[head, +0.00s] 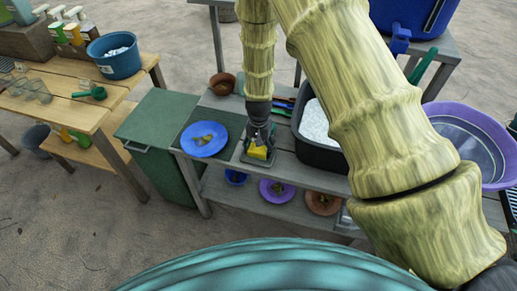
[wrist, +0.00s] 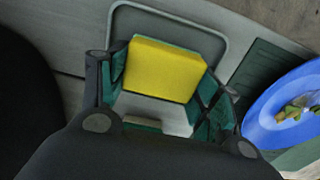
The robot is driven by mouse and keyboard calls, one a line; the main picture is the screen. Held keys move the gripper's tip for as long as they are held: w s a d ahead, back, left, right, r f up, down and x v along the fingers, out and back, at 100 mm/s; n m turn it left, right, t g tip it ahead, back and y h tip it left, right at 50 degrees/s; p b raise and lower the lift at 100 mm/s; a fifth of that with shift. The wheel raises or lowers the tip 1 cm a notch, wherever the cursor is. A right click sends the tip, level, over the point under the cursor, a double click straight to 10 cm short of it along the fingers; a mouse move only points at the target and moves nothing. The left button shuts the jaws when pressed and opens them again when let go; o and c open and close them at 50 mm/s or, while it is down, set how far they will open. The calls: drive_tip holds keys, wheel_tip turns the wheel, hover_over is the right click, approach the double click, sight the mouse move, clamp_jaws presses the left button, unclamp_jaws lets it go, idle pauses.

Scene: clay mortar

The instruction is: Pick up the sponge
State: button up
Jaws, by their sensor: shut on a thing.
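The yellow sponge (wrist: 163,70) with a green side is between the fingers of my gripper (wrist: 160,95) in the wrist view. The fingers are shut on it from left and right. In the head view the sponge (head: 257,152) shows at the tip of my gripper (head: 259,143), at a small grey tray (head: 246,158) on the grey table. The tray's rim (wrist: 215,28) frames the sponge in the wrist view. I cannot tell whether the sponge touches the tray.
A blue plate (head: 204,139) with scraps on it lies just left of the tray. A black tub (head: 318,150) with white contents stands to the right. A brown bowl (head: 222,83) is behind. A green bin (head: 158,140) stands left of the table.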

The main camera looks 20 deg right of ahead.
sight(260, 149)
drive_tip(key=shift+r+b, duration=0.3)
drive_tip(key=shift+r, duration=0.3)
drive_tip(key=shift+s+r+b, duration=0.25)
drive_tip(key=shift+r+b, duration=0.05)
drive_tip(key=shift+r, duration=0.2)
drive_tip(key=shift+s+r+b, duration=0.25)
drive_tip(key=shift+r+b, duration=0.05)
drive_tip(key=shift+r, duration=0.15)
drive_tip(key=s+a+r+b, duration=0.1)
drive_tip(key=s+b, duration=0.2)
drive_tip(key=s, duration=1.2)
drive_tip(key=shift+r, duration=0.3)
drive_tip(key=shift+a, duration=0.1)
